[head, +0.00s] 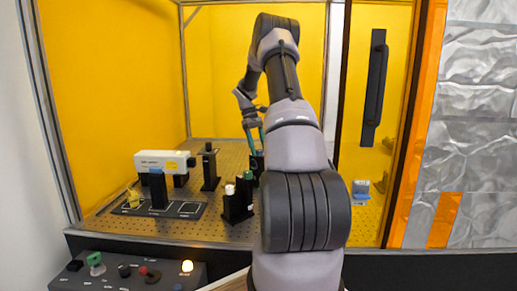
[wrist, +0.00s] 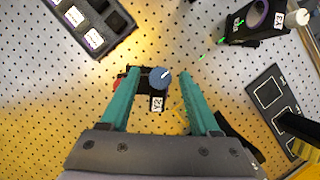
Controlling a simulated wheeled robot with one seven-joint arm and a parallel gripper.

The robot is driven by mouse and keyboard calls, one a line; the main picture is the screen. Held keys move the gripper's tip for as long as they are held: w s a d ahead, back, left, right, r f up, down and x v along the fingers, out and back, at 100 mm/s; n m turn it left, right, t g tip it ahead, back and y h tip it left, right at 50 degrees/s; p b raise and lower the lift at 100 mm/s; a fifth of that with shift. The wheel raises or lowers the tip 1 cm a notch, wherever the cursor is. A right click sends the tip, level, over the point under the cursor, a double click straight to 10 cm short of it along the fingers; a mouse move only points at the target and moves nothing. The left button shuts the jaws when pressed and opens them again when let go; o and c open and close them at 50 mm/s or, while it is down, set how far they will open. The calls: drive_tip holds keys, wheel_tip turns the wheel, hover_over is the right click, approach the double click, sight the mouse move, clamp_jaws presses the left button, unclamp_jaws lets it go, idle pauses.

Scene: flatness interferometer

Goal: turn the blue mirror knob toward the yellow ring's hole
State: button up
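The blue knob (wrist: 160,78) with a white pointer line is on top of a small black mount with a white label (wrist: 157,103). The pointer line slants toward the upper right in the wrist view. My gripper (wrist: 158,73) is open, with one teal finger on each side of the knob and a visible gap to each. In the head view my gripper (head: 254,137) reaches down among the black mounts, and I cannot tell the knob there for sure. Small yellow marks (wrist: 181,110) show beside the mount, partly near the right finger. I cannot make out a yellow ring for sure.
A black mount with a round opening and white knob (wrist: 299,17) stands at the upper right of the wrist view, near green light spots (wrist: 201,56). A black tray (wrist: 95,25) lies upper left. A white laser box (head: 163,161) and control panel (head: 128,277) are at left.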

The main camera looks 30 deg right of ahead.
clamp_jaws()
drive_tip(key=m+y, duration=0.1)
drive_tip(key=m, duration=0.3)
drive_tip(key=shift+d+y, duration=0.15)
drive_tip(key=shift+y, duration=0.25)
drive_tip(key=shift+m+y, duration=0.5)
drive_tip(key=shift+m, duration=1.3)
drive_tip(key=shift+o, duration=0.9)
unclamp_jaws()
